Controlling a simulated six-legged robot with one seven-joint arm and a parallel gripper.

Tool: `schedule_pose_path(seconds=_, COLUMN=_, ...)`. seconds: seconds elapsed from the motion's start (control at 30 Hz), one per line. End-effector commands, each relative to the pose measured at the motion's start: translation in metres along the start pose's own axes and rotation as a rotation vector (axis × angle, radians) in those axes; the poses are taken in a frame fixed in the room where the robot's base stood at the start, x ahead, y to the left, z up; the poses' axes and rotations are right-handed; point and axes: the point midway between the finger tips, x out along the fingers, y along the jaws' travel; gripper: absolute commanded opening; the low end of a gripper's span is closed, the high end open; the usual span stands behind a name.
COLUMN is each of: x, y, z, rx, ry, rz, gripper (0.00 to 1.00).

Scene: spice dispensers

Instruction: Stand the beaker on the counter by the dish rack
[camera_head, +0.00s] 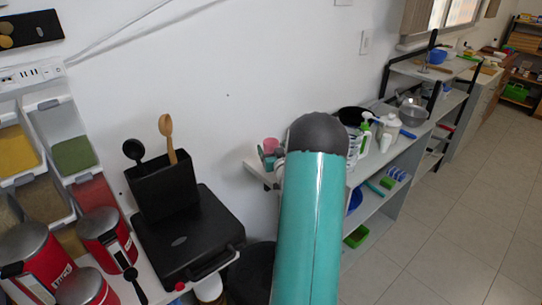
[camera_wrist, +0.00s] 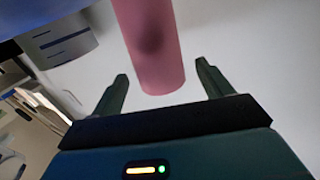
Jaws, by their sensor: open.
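A smooth pink cylinder, which looks like the beaker (camera_wrist: 150,45), hangs into the wrist view from the top edge. My gripper (camera_wrist: 162,72) is open, with one finger to each side of the cylinder's lower end in the picture. I see gaps on both sides and cannot tell how deep it lies between the fingers. In the head view, a small pink cup (camera_head: 271,145) shows just left of my teal arm, probably the same thing. I cannot make out a dish rack for certain.
White shelving (camera_head: 408,146) with bottles and a metal pot (camera_head: 412,113) runs along the wall to the right. A black appliance (camera_head: 185,240) with a black utensil holder (camera_head: 163,187) and red canisters (camera_head: 105,235) stand at left. The tiled floor (camera_head: 450,230) at right is clear.

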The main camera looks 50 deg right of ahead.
Motion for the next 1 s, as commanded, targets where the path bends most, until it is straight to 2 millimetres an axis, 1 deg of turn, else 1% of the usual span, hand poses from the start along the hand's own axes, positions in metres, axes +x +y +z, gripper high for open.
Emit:
schedule_pose_path(seconds=0.03, x=0.008, y=-0.001, z=0.002, rx=0.001, ry=0.001, rz=0.001, gripper=0.79)
schedule_pose_path(seconds=0.1, x=0.018, y=0.000, z=0.002, rx=0.000, ry=0.000, rz=0.002, gripper=0.79)
schedule_pose_path(seconds=0.2, x=0.026, y=-0.001, z=0.001, rx=0.000, ry=0.001, rz=0.001, gripper=0.79)
schedule_pose_path(seconds=0.43, x=0.028, y=-0.001, z=0.001, rx=0.000, ry=0.000, rz=0.001, gripper=0.79)
schedule_pose_path(seconds=0.47, x=0.028, y=-0.001, z=0.001, rx=0.000, ry=0.000, rz=0.001, gripper=0.75)
schedule_pose_path(seconds=0.6, x=0.027, y=-0.001, z=0.001, rx=0.000, ry=0.000, rz=0.001, gripper=0.47)
schedule_pose_path(seconds=0.7, x=0.027, y=0.000, z=0.001, rx=0.000, ry=0.000, rz=0.001, gripper=0.29)
schedule_pose_path(seconds=0.73, x=0.027, y=0.000, z=0.001, rx=0.000, ry=0.001, rz=0.001, gripper=0.29)
schedule_pose_path(seconds=0.77, x=0.027, y=0.000, z=0.001, rx=0.000, ry=0.001, rz=0.001, gripper=0.25)
schedule_pose_path(seconds=1.0, x=0.027, y=0.000, z=0.000, rx=0.000, ry=0.001, rz=0.001, gripper=0.25)
